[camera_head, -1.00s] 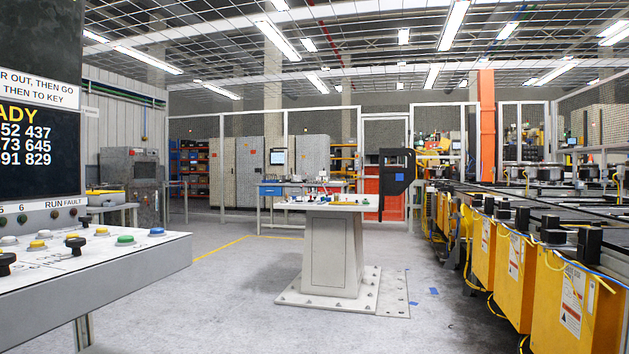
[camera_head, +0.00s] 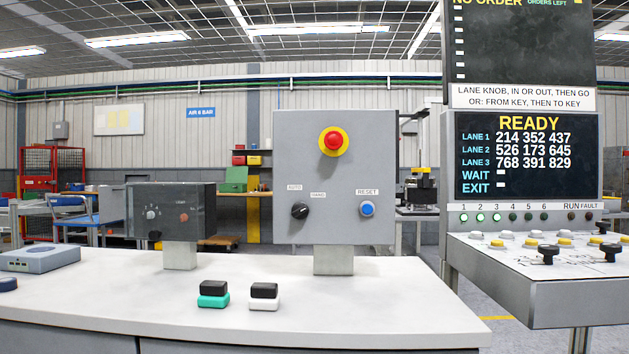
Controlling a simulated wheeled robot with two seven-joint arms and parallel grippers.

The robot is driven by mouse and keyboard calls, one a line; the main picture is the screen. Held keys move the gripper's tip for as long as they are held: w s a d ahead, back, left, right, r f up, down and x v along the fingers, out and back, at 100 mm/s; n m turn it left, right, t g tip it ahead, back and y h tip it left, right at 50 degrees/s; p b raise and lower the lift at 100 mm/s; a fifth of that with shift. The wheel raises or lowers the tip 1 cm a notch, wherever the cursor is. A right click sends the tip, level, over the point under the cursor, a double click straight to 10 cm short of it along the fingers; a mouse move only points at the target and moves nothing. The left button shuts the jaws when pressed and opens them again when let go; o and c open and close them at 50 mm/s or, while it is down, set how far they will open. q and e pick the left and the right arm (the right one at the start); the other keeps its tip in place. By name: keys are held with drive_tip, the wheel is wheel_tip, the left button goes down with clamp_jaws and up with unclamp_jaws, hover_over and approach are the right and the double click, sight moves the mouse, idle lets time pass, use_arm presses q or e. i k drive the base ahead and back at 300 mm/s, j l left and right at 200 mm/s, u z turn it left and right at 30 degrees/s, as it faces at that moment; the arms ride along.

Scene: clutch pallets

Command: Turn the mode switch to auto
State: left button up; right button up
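The mode switch (camera_head: 299,211) is a black rotary knob on the lower left of a grey control box (camera_head: 335,225). Small labels AUTO (camera_head: 294,187) and HAND (camera_head: 318,195) sit above it, AUTO to the left and HAND to the right. The knob's pointer is too small to read with certainty. The box also carries a red emergency button on a yellow ring (camera_head: 334,141) at the top and a blue RESET button (camera_head: 367,209) at the lower right. Neither of my grippers shows in the head view.
The box stands on a white-topped bench (camera_head: 370,308). A darker box (camera_head: 170,211) with small knobs stands to its left. Two small black-topped blocks (camera_head: 213,294) lie in front. A display console (camera_head: 527,150) with a sloped button panel stands at the right.

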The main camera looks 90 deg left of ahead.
sight(300, 210)
drive_tip(key=u, duration=2.8)
drive_tip(key=k, duration=0.15)
